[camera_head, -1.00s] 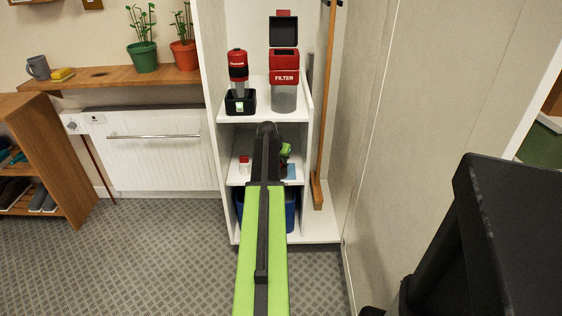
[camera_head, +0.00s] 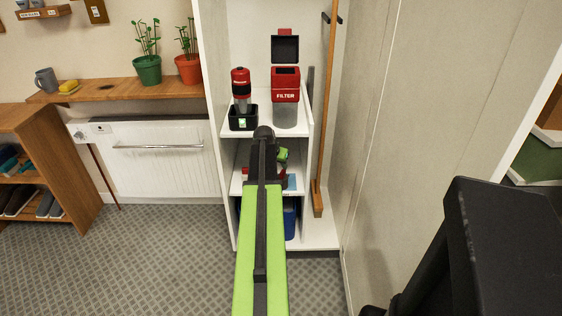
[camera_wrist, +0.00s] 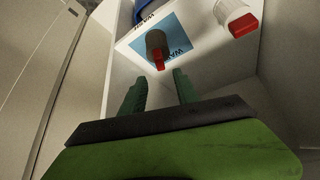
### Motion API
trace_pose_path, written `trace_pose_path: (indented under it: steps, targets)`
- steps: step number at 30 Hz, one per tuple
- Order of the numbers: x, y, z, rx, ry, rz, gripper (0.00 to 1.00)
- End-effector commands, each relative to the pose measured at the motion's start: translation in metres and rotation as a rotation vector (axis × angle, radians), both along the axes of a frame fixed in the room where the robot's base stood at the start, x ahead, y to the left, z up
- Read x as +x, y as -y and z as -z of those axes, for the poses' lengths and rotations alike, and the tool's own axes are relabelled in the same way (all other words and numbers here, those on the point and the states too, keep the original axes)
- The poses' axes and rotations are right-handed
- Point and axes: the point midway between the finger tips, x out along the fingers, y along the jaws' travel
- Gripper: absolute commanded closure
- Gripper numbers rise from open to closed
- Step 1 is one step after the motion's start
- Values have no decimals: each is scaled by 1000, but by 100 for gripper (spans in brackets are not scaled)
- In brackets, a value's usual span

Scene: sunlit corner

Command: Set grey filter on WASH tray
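In the wrist view, a dark grey cylinder with a red end, the grey filter (camera_wrist: 156,43), is on the blue WASH tray (camera_wrist: 178,29). Its red end points towards my gripper (camera_wrist: 158,77). The two green fingers are apart with nothing between them, just short of the filter. In the head view my arm hides the filter and most of the gripper; a blue edge of the tray (camera_head: 291,181) shows right of the arm on the middle shelf.
Above are a red vacuum (camera_head: 240,88) in a black dock (camera_head: 242,118) and a red FILTER bin (camera_head: 286,92). White shelf walls enclose the gripper's space. A wooden pole (camera_head: 325,120) stands right.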

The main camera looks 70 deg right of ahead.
Motion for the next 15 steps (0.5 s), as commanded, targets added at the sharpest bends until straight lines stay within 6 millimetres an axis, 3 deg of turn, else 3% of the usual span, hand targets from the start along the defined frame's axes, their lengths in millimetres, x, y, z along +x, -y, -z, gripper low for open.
trace_pose_path:
  steps: [1, 4, 15]
  targets:
    - [-1, -9, -22, 0, -1, -1, 63]
    - [-1, -18, -35, 0, -1, -1, 63]
    - [0, -22, -36, 0, 0, 0, 63]
